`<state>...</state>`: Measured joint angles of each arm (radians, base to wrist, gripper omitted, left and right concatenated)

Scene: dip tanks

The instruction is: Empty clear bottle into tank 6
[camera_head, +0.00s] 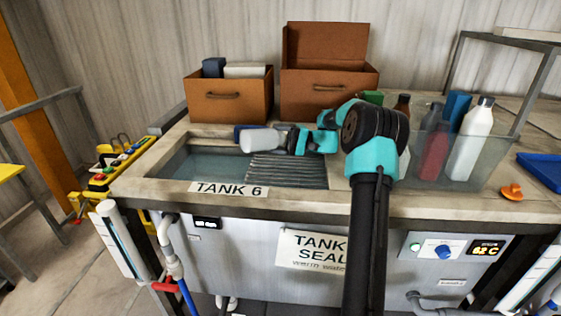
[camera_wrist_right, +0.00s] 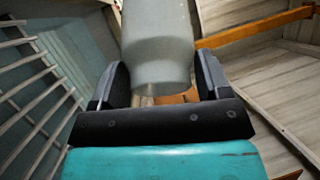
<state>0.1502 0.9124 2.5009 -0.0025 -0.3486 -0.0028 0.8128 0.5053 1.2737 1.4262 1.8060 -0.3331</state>
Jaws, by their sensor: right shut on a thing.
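My right gripper (camera_head: 285,138) is shut on a pale, translucent bottle (camera_head: 259,141), the clear bottle. It lies roughly on its side, pointing left, above tank 6 (camera_head: 180,162). In the right wrist view the bottle (camera_wrist_right: 158,45) sits between the two dark fingers (camera_wrist_right: 160,85). Its mouth and any contents cannot be made out. The tank holds bluish water at its left and has a ribbed grey rack on its right side. The TANK 6 label (camera_head: 228,189) is on the front rim. My left gripper is not in view.
Two brown boxes (camera_head: 230,101) stand behind the tank, one with its lid up. A clear bin (camera_head: 488,160) at right holds several bottles. An orange piece (camera_head: 512,192) and a blue tray (camera_head: 545,167) lie farther right. A TANK SEAL sign hangs in front.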

